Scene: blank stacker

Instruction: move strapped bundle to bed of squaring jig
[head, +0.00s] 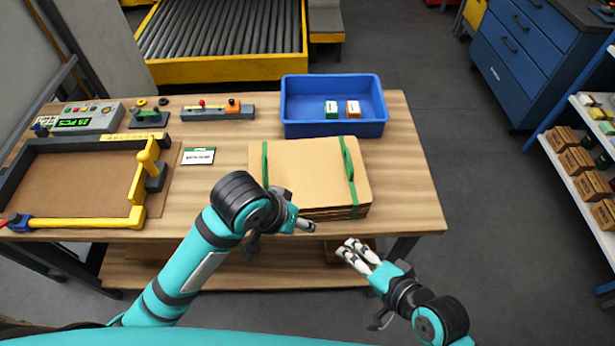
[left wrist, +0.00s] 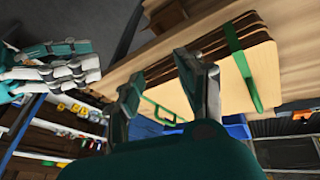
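The strapped bundle (head: 308,160) is a stack of tan cardboard blanks with two green straps, lying flat on the table near its front edge. A strap stands up in a loop on the right. The bundle also shows in the left wrist view (left wrist: 215,75). The squaring jig's brown bed (head: 75,185) is at the left, inside dark and yellow walls, and is empty. My left gripper (head: 303,224) is at the bundle's front edge; its fingers (left wrist: 170,88) are apart with nothing held. My right gripper (head: 349,250) is in front of the table, fingers slightly apart and empty.
A blue bin (head: 333,127) holding a green and an orange box stands behind the bundle. A label card (head: 198,156) lies between jig and bundle. A yellow post with a handle (head: 148,160) rises at the jig's right side. A counter display (head: 85,119) stands behind the jig.

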